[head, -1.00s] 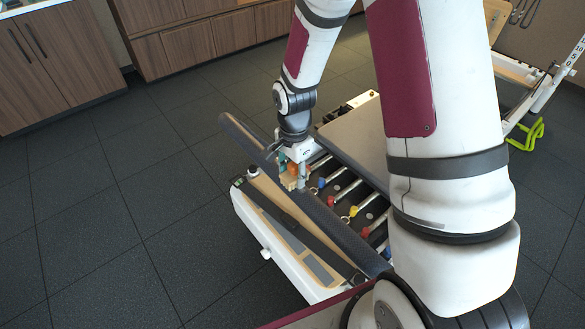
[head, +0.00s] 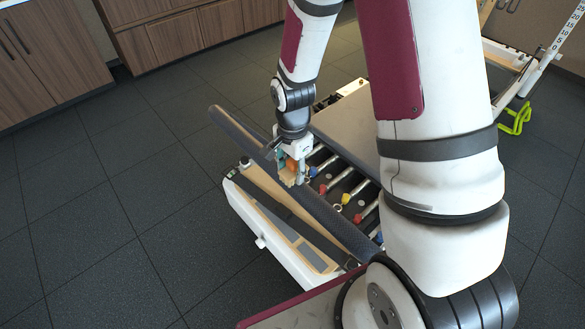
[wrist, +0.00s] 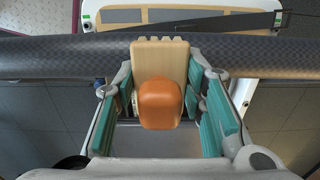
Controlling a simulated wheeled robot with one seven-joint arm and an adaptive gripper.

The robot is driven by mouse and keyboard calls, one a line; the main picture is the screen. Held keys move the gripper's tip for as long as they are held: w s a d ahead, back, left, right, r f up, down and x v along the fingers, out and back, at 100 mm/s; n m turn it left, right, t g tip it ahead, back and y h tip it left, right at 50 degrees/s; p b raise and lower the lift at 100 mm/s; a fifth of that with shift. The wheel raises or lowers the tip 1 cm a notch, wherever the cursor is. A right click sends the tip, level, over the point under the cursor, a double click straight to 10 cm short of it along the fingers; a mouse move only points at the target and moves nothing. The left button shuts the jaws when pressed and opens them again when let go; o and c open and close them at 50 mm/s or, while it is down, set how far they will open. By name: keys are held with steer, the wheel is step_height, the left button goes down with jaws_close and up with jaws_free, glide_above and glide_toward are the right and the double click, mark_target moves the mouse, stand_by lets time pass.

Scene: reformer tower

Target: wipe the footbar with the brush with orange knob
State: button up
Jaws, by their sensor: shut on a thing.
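The footbar (head: 322,211) is a long dark padded bar crossing diagonally above the near end of the reformer. In the wrist view the footbar (wrist: 60,58) runs across the upper part of the picture. My gripper (head: 293,173) is shut on the brush. The brush (wrist: 160,60) has a pale wooden body and an orange knob (wrist: 160,103), which sits between the teal finger pads. The brush's far end overlaps the footbar in the wrist view; I cannot tell whether it touches. Its underside is hidden.
The reformer's white frame (head: 262,238) with a wood platform lies below the footbar. Springs with coloured ends (head: 335,180) and a grey carriage (head: 350,130) lie beyond it. Wooden cabinets (head: 190,35) stand at the back. The dark tiled floor on the left is clear.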

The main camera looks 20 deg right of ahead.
steer(key=shift+f, duration=0.3)
steer(key=shift+w, duration=0.1)
stand_by(0.3)
